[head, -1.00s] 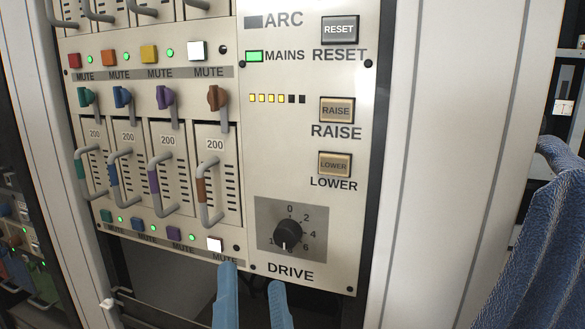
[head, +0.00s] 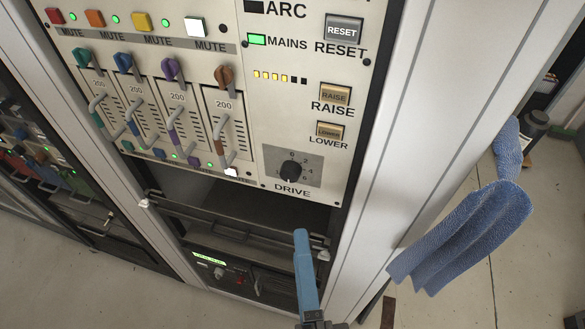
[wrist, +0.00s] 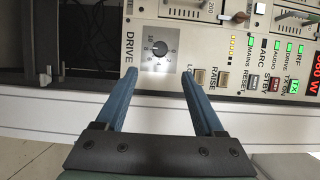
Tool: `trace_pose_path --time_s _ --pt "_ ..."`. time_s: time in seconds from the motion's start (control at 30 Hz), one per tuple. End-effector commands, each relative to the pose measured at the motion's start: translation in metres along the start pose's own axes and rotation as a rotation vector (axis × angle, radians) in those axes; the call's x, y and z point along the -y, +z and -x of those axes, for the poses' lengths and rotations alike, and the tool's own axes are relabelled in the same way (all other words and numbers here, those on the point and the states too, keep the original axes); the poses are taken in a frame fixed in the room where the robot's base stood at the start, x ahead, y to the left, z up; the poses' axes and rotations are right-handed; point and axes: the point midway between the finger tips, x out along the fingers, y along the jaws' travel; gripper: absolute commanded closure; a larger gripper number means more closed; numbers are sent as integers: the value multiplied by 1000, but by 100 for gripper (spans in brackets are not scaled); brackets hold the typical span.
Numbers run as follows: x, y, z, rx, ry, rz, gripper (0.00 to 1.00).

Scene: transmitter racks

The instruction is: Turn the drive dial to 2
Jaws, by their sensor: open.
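The drive dial (head: 291,170) is a black round knob on a grey square plate, low on the cream panel above the word DRIVE. Numbers ring it, with 0 at the top and 2, 4 and 6 down the right side. The knob's pointer setting is too small to read surely. In the wrist view the dial (wrist: 160,52) lies ahead of the fingertips, centred between them. My gripper (wrist: 158,74) is open and empty, its two blue fingers apart. In the head view my gripper (head: 302,236) shows mainly one finger, below the dial and apart from it.
RAISE (head: 335,95) and LOWER (head: 330,131) buttons sit above the dial. Handled modules (head: 222,125) stand to its left. An open rack bay (head: 240,205) lies below. A blue cloth-like shape (head: 465,235) is at the right, over bare floor.

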Motion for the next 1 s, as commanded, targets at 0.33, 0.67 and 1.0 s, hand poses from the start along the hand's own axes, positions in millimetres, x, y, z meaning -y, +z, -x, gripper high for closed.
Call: trace_pose_path --time_s 0.33,0.67,1.0 --pt "3 0 -45 0 -4 2 30" --pt "3 1 -95 2 -4 2 30" --pt "1 0 -124 1 -2 3 30"
